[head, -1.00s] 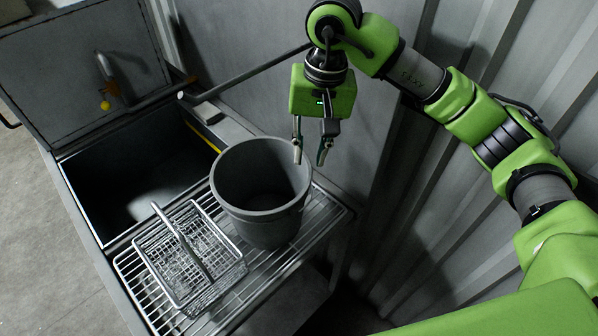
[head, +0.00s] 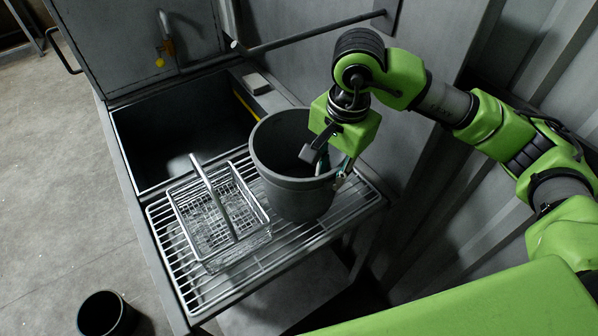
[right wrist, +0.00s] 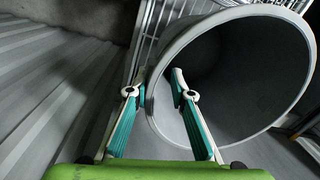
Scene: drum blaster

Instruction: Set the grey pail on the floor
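The grey pail (head: 290,200) stands upright on the wire rack beside the basin in the head view. Its open mouth fills much of the right wrist view (right wrist: 235,85). My right gripper (head: 329,170) is down at the pail's right rim. In the right wrist view its two fingers (right wrist: 158,92) are spread, one outside the pail and one over its mouth, with the rim between them. Neither finger clearly presses on the wall. The bare grey floor (head: 55,190) shows at the left. My left gripper is not in view.
A wire basket (head: 222,215) with a raised handle sits on the rack (head: 168,262), just left of the pail. The parts washer's raised lid (head: 120,45) stands behind the basin. A dark round container (head: 107,314) stands on the floor at bottom left. A corrugated wall is at right.

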